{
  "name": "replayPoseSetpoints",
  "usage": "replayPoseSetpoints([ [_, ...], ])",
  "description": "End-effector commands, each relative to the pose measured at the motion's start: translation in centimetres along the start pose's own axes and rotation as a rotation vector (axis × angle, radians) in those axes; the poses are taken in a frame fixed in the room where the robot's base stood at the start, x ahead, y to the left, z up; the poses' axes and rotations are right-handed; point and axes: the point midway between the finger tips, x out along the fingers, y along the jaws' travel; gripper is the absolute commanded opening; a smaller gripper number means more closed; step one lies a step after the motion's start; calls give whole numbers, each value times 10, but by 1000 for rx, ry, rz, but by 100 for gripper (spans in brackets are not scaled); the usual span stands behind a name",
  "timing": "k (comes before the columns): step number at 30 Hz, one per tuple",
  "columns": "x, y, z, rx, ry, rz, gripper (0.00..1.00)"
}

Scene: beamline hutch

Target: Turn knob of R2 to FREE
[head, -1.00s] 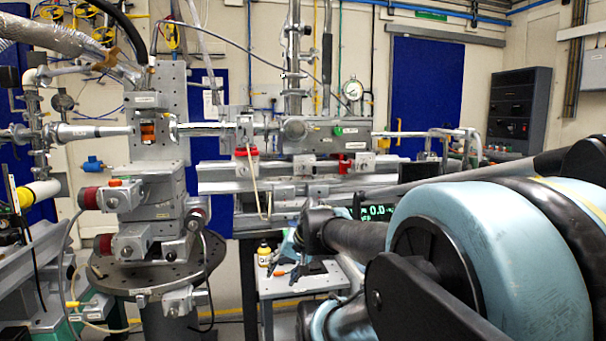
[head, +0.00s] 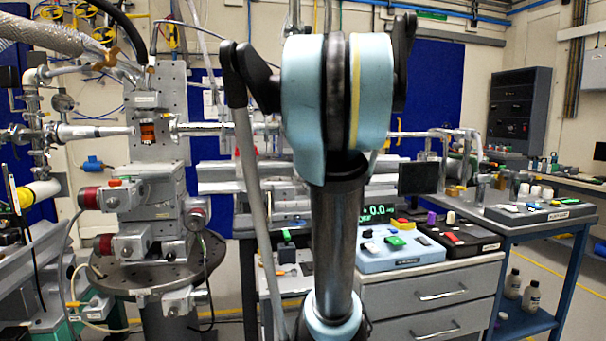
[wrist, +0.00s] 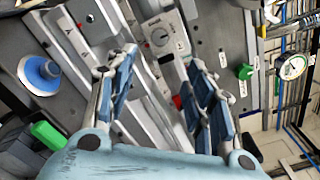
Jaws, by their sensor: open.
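In the wrist view my gripper (wrist: 163,60) is open, its two blue-padded fingers apart with nothing between them. In the head view my arm stands upright in front of the beamline, and my gripper does not show there.
In the head view a light-blue button box (head: 400,262) and a dark control box (head: 462,240) stand on a drawer cabinet (head: 430,300) close to my arm.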

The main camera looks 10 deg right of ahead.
Motion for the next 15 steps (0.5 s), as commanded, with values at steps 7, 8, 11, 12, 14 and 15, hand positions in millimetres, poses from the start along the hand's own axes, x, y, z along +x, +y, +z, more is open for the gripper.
replayPoseSetpoints([
  [7, 20, 1, 1, -3, -2, 3, 48],
  [8, 23, 1, 1, -3, -3, 3, 48],
  [11, 33, 1, 1, -3, -2, 3, 48],
  [12, 38, 1, 1, -4, -2, 3, 48],
  [14, 44, 1, 1, -4, -2, 3, 48],
  [15, 49, 1, 1, -4, -3, 3, 48],
])
